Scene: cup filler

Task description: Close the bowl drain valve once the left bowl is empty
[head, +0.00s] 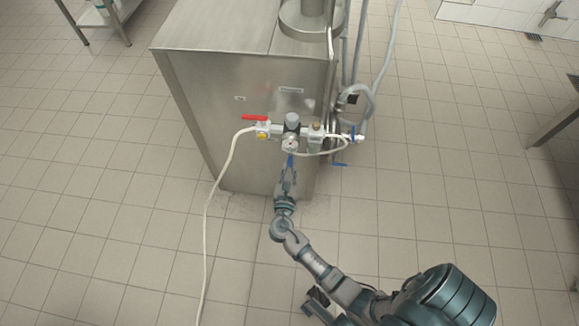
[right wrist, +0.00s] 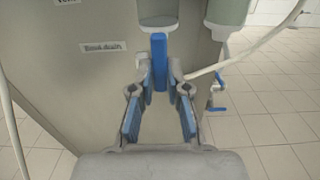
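A blue lever handle (right wrist: 159,60) hangs below a grey valve body (right wrist: 158,14) on the steel cabinet. A label reading "Bowl drain" (right wrist: 103,46) is left of it in the right wrist view. My right gripper (right wrist: 160,82) has its two fingertips closed in on both sides of the blue lever near its lower end. In the head view my right gripper (head: 289,166) reaches up to the blue lever under the round gauge-like fitting on the cabinet front. No bowl interior shows, so its contents cannot be told. My left gripper is not in view.
The steel cabinet (head: 240,90) carries a red lever (head: 255,117) to the left and a blue lever (head: 340,164) to the right. A pale hose (head: 213,185) runs to the floor. Grey pipes (head: 382,60) stand right of the cabinet. Tiled floor around is clear.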

